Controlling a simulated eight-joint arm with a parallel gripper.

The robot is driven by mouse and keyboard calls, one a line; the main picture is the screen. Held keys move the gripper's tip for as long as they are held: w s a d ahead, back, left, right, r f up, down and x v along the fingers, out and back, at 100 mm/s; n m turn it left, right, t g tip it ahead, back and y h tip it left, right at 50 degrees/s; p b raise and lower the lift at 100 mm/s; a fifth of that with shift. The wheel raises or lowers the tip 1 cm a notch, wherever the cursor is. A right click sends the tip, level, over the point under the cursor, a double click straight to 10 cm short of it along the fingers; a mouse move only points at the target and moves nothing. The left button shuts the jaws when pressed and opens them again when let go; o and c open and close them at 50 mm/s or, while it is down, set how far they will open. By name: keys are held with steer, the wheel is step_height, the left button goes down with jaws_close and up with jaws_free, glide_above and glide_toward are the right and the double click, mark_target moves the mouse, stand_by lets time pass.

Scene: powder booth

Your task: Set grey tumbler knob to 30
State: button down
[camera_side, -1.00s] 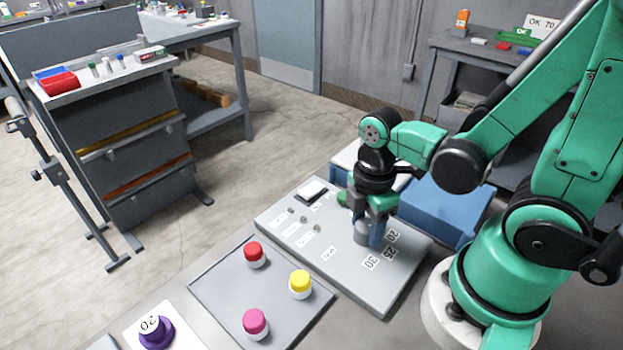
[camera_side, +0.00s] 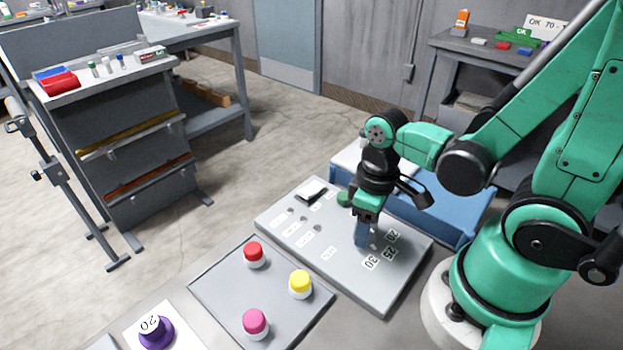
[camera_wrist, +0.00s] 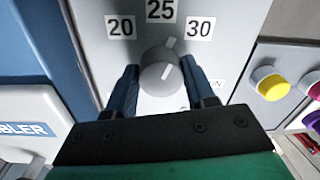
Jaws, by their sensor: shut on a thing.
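The grey tumbler knob (camera_wrist: 158,74) is on a light grey panel (camera_side: 392,285), below labels 20 (camera_wrist: 120,26), 25 (camera_wrist: 160,10) and 30 (camera_wrist: 200,28) in the wrist view. Its pale pointer mark tilts right of straight up, between 25 and 30. My gripper (camera_wrist: 160,88) has its two blue fingers on either side of the knob and is shut on it. In the side view my gripper (camera_side: 364,238) reaches down to the panel, and its fingers mostly hide the knob.
Left of the panel, a grey tray (camera_side: 222,292) holds red (camera_side: 254,254), yellow (camera_side: 300,284) and pink (camera_side: 255,322) capped jars. A purple knob (camera_side: 156,333) with a 20 label stands at the front left. A blue bin (camera_side: 455,215) is behind the panel.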

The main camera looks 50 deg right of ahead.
steer(key=shift+m, duration=2.3)
steer(key=shift+c, duration=1.5)
jaws_free()
steer(key=shift+r, duration=0.15)
steer(key=shift+d+r, duration=0.1)
steer(key=shift+r, duration=2.55)
steer(key=w+r+n+t, duration=0.2)
steer(key=w+r+t, duration=0.3)
steer(key=w+t, duration=0.2)
steer(key=shift+w+a+r, duration=0.15)
steer(key=shift+a+r, duration=0.2)
steer(key=shift+a, duration=0.05)
